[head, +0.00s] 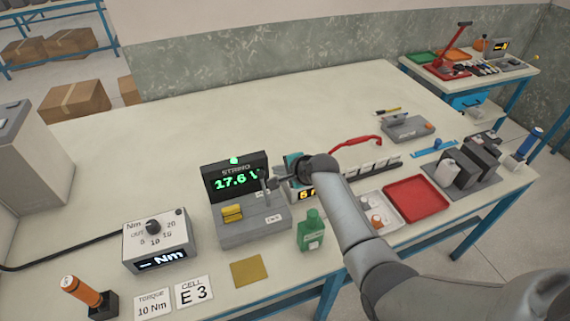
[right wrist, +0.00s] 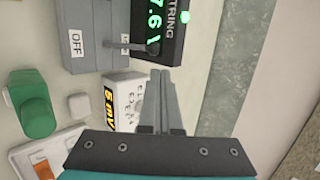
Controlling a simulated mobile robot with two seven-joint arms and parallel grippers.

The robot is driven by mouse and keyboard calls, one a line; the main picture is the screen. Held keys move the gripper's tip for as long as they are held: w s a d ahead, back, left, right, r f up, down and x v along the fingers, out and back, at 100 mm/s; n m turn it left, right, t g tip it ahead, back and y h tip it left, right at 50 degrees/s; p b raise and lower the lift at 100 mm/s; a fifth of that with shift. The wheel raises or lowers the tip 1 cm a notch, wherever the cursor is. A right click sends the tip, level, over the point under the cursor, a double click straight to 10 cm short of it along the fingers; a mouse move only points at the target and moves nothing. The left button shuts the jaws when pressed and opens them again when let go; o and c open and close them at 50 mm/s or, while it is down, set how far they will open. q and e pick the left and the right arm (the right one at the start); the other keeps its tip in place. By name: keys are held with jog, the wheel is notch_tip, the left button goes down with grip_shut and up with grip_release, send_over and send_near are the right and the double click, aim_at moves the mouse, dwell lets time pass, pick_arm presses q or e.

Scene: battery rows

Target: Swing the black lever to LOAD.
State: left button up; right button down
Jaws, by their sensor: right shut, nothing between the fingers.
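The grey tester (head: 255,236) stands on the bench with a black display reading about 17.6 in green; part of it shows in the right wrist view (right wrist: 88,18). The black lever (head: 264,184) stands at the right part of its base. In the right wrist view the lever (right wrist: 128,46) lies by a mostly hidden label, away from the OFF label (right wrist: 76,43). My right gripper (head: 272,182) is shut and empty beside the lever. Its fingertips (right wrist: 156,76) appear just short of the lever in the wrist view; contact is unclear. My left gripper is out of view.
A green bottle (head: 311,230) stands just right of the tester. A small meter (head: 300,190) with an orange readout sits behind my right wrist. A torque box (head: 158,242) stands at left, and a red tray (head: 416,198) lies at right. The bench behind the tester is clear.

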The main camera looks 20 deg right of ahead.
jog(key=shift+p+v, duration=0.4)
jog(key=shift+v, duration=1.4)
jog(key=shift+w+r, duration=0.1)
jog(key=s+a+n+g+h, duration=0.1)
jog(key=s+n+g, duration=0.2)
jog(key=s+n, duration=1)
jog(key=s+a+n+g+h, duration=0.1)
jog(key=s+n+g+h, duration=0.35)
jog(key=s, duration=1.65)
notch_tip(320, 180, down, 34)
jog(key=s+n+y+b, duration=0.1)
jog(key=s+y+b, duration=0.15)
jog(key=b, duration=0.95)
jog(key=s+d+f+b, duration=0.1)
jog(key=s+f+b, duration=0.4)
jog(key=f, duration=0.6)
jog(key=s+d+f+b, duration=0.1)
jog(key=s+f+b, duration=0.5)
jog(key=s+f, duration=0.3)
notch_tip(320, 180, down, 4)
jog(key=shift+d+r+g, duration=0.2)
jog(key=shift+d+g, duration=0.15)
jog(key=shift+g, duration=0.1)
